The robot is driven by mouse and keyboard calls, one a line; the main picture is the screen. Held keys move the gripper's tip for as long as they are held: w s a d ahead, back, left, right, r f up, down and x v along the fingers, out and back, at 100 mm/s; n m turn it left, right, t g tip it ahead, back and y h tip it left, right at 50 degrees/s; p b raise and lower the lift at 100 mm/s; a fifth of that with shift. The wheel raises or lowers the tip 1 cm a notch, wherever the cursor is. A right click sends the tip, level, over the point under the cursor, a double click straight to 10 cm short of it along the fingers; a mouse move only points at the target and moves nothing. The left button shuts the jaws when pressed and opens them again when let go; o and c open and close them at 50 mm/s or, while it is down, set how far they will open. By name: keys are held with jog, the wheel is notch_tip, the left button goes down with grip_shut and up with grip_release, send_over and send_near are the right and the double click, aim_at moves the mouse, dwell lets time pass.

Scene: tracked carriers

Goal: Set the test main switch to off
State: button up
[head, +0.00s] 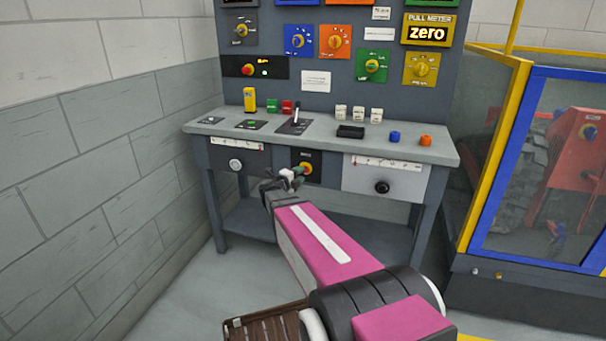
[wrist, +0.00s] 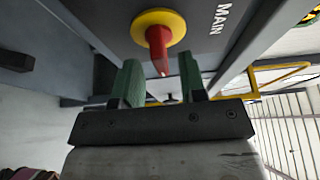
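The main switch, a red handle (wrist: 157,46) on a yellow disc (wrist: 174,20), is on a dark plate marked MAIN in the wrist view. In the head view the main switch (head: 307,168) is on the front of the bench, between two drawer-like panels. The handle's tapered end points down in the wrist view. My gripper (wrist: 161,82) is open, its two green fingers apart on either side of the handle's end. I cannot tell whether they touch it. In the head view my gripper (head: 291,177) is just left of the switch and partly hides its plate.
The bench top (head: 415,150) carries small colored blocks, a lever (head: 296,113) and a black tray (head: 350,131). A panel of colored dials stands behind it. A white panel with a black knob (head: 382,187) is right of the switch. A yellow-and-blue framed cage (head: 512,160) stands further right.

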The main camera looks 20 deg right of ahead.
jog(key=shift+x, duration=1.3)
grip_shut()
